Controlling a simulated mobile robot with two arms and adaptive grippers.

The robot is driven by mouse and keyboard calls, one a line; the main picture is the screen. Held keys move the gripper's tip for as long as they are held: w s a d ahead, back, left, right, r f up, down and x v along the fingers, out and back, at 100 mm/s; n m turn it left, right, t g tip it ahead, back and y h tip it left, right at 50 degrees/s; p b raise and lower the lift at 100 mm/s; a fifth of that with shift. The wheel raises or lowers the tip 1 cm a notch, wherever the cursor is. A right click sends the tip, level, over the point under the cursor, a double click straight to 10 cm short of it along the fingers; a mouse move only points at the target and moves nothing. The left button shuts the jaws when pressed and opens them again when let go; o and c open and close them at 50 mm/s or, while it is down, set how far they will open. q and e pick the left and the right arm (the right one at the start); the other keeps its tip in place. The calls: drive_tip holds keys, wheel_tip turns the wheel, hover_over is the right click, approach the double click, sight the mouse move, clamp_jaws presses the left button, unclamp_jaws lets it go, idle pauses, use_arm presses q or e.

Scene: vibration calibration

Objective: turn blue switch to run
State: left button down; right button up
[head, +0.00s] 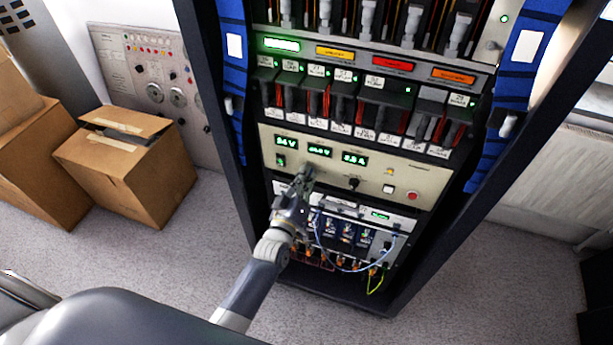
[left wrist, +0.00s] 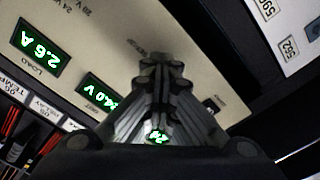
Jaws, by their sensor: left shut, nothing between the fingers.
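My left gripper (head: 305,172) is shut and empty, its fingertips in front of the beige panel (head: 430,182) of the rack. In the left wrist view its closed fingertips (left wrist: 162,64) are close to the same panel; I cannot tell whether they touch it. The panel carries green displays reading 24 V and 2.6 A, a black knob (head: 353,184) and a red button (head: 412,195). I cannot make out a blue switch in either view; the gripper hides part of the panel. My right gripper is not in view.
The rack has blue side straps (head: 524,48) and rows of modules above the panel. Below it, a blue cable (head: 322,240) hangs in front of the lower unit. Cardboard boxes (head: 128,165) stand on the floor at the left. The carpet in front is mostly clear.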

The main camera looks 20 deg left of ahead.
use_arm(q)
drive_tip(key=shift+s+f+n+b, duration=0.15)
drive_tip(key=shift+n+b, duration=0.2)
drive_tip(key=shift+n, duration=1.25)
drive_tip(key=shift+w+f+n+b, duration=0.1)
drive_tip(key=shift+n+b, duration=0.2)
drive_tip(key=shift+n, duration=1.3)
drive_tip(key=shift+s+f+n+b, duration=0.15)
drive_tip(key=shift+n+b, duration=0.2)
drive_tip(key=shift+n, duration=1.25)
